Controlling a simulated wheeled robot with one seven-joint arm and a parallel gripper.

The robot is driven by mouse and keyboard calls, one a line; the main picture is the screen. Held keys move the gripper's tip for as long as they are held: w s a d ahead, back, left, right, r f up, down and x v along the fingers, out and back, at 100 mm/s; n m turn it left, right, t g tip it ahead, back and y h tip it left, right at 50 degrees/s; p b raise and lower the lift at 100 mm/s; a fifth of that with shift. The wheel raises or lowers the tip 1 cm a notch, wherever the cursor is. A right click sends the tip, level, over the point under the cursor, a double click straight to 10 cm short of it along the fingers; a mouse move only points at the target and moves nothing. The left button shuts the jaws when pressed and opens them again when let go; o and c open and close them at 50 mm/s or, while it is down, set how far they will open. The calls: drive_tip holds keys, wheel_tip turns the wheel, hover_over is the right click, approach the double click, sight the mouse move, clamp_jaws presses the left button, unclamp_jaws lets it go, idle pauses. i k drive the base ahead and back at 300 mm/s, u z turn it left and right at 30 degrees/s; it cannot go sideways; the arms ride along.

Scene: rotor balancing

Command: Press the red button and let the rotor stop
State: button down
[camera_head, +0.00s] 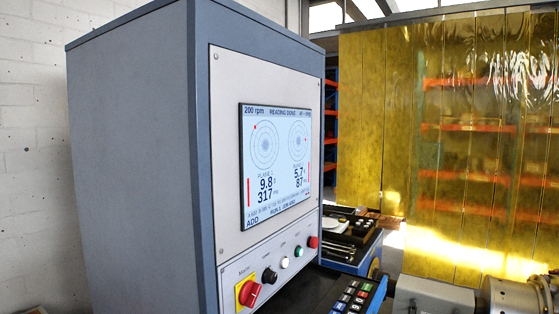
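The red button (313,242) is the small round one at the right end of the button row on the grey control cabinet (135,140). Nothing touches it. The lit screen (276,160) above shows 200 rpm, "READING DONE", two round plots, and the values 9.8 / 317 and 5.7 / 87. Grey and metallic cylindrical machine parts (432,296) are cut off at the lower right. I cannot tell whether the rotor is among them or whether anything turns. My gripper is not in view.
A larger red knob on a yellow plate (249,293), a black knob (270,275), a white button (284,262) and a green button (298,251) share the panel. A tool tray (340,254) lies behind. A yellow strip curtain (450,150) hangs at right.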

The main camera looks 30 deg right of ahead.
sight(313, 242)
drive_tip(key=u, duration=1.7)
drive_tip(key=k, duration=0.95)
drive_tip(key=z, duration=1.75)
